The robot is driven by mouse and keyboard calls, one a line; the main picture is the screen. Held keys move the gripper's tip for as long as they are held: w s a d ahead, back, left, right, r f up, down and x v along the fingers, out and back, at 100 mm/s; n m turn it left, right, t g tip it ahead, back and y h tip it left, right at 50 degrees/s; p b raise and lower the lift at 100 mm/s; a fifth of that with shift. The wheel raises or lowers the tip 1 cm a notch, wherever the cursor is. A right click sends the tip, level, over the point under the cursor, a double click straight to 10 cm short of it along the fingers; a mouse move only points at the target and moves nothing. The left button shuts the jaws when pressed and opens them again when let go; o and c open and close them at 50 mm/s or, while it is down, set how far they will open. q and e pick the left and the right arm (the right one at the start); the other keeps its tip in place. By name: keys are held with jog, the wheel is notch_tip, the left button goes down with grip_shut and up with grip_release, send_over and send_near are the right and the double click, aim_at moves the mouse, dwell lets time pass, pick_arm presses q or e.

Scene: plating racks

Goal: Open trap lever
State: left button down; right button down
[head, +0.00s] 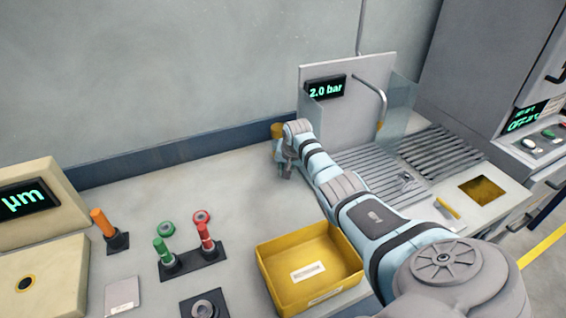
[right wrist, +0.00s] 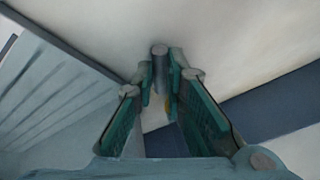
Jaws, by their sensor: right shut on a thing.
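My right gripper (head: 284,168) is at the back of the bench, left of the pressure display panel. In the right wrist view its two green-padded fingers (right wrist: 160,82) are closed around a short grey round rod (right wrist: 159,58), which seems to be the trap lever. A yellow part (head: 277,129) shows just behind the gripper in the head view. Most of the lever is hidden by my gripper and wrist in the head view. My left gripper is not in view.
A panel with a "2.0 bar" display (head: 325,87) and a grey slatted drain surface (head: 438,150) lie right of the gripper. A yellow tray (head: 342,290) stands in front. Green and red handles (head: 205,236) and an orange handle (head: 102,222) stand left.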

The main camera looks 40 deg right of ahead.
jog(key=shift+d+n, duration=0.1)
jog(key=shift+n, duration=0.2)
jog(key=c, duration=1.6)
grip_release()
jog(key=shift+c, duration=0.2)
jog(key=v, duration=1.2)
jog(key=shift+d, duration=0.15)
